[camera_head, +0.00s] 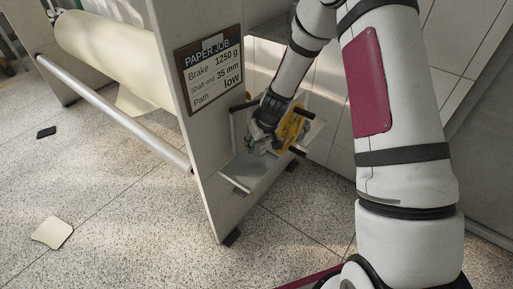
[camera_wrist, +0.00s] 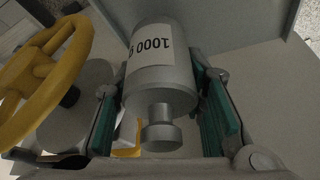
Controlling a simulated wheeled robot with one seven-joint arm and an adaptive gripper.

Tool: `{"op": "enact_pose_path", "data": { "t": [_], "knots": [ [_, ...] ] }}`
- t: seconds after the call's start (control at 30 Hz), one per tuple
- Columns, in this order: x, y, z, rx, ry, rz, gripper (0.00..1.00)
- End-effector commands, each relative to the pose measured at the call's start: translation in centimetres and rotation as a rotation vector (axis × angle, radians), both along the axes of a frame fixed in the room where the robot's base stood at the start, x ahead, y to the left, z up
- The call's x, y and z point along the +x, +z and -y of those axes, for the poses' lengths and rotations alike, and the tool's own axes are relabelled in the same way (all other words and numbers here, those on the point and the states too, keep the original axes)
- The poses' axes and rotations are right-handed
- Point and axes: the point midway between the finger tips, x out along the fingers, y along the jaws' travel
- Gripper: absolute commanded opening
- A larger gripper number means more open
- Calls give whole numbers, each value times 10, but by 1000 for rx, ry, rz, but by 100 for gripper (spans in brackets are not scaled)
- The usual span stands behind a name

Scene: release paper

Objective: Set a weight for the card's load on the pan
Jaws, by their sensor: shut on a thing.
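The card (camera_head: 210,75) on the stand's side panel reads "PAPER JOB", Brake 1250 g, Shaft end 35 mm, Path low. My gripper (camera_head: 260,140) is low beside that panel, at the yellow handwheel. In the wrist view its green-padded fingers are closed on the sides of a grey cylindrical weight (camera_wrist: 160,72). The weight's label reads 1000, upside down, and its knob points toward the camera. The head view does not show the weight clearly. A grey flat plate (camera_head: 240,177) lies just below my gripper; I cannot tell whether it is the pan.
The yellow handwheel (camera_head: 291,124) is close beside my gripper and shows at left in the wrist view (camera_wrist: 40,75). A paper roll (camera_head: 110,55) and a metal bar (camera_head: 115,112) are left of the panel. A paper scrap (camera_head: 52,233) lies on the open floor.

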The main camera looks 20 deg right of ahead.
Motion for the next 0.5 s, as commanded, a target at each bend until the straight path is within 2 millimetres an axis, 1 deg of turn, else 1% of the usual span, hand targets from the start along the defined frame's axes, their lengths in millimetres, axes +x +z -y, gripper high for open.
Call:
{"op": "enact_pose_path", "data": {
  "t": [0.1,0.2,0.5],
  "knots": [
    [1,-16,0,2,-2,-1,0],
    [1,-25,0,0,0,1,0],
    [1,-25,0,-1,0,3,0]
  ]
}}
